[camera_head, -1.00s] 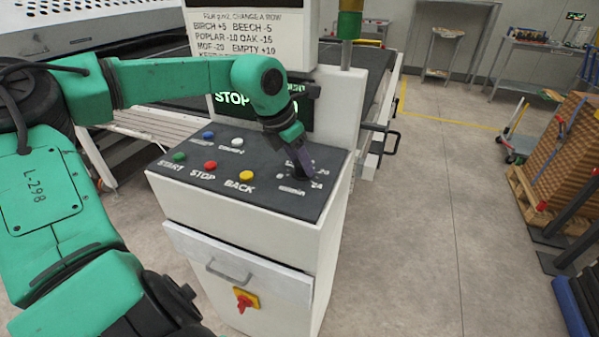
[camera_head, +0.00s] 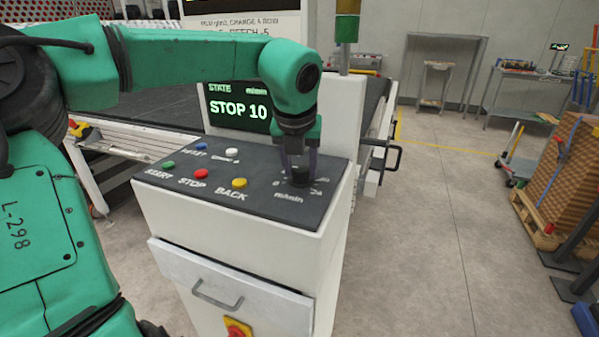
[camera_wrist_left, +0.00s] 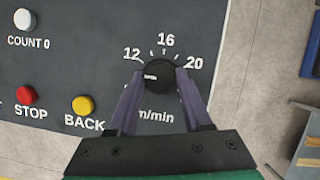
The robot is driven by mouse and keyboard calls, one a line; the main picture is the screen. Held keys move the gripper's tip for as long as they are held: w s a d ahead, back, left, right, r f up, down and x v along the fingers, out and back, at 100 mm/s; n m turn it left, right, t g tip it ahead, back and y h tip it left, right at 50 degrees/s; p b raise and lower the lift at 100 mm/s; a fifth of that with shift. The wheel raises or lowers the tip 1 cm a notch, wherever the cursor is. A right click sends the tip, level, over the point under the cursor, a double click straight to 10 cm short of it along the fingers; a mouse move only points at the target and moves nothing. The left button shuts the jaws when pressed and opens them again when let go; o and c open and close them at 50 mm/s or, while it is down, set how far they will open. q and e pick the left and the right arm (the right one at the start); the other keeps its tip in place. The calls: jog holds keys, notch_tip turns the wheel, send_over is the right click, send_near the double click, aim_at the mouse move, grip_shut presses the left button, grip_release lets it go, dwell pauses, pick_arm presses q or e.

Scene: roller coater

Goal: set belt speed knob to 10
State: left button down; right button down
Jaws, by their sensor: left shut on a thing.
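The belt speed knob (camera_head: 299,178) is black and sits at the right end of the dark sloping panel (camera_head: 150,181). In the left wrist view the knob (camera_wrist_left: 159,72) has a white mark pointing left, below the printed 12; the scale also shows 16 and 20 and the label m/min. Lower scale numbers are hidden by a finger. My left gripper (camera_head: 299,165) points down over the knob, and its purple fingers (camera_wrist_left: 158,88) are shut on the knob's two sides. The display (camera_head: 240,106) reads STOP 10. My right gripper is not in view.
The panel also carries a red STOP button (camera_head: 201,174), a yellow BACK button (camera_head: 239,183), a green START button (camera_head: 168,165), a white COUNT button (camera_head: 232,152) and a blue button (camera_head: 200,147). A drawer handle (camera_head: 217,299) sits below.

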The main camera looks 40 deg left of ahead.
pick_arm(q)
jog(key=shift+r, duration=0.1)
dwell(0.4)
jog(key=shift+c, duration=1.6)
grip_release()
jog(key=v, duration=1.4)
jog(key=shift+r+p, duration=0.2)
jog(key=shift+p, duration=0.15)
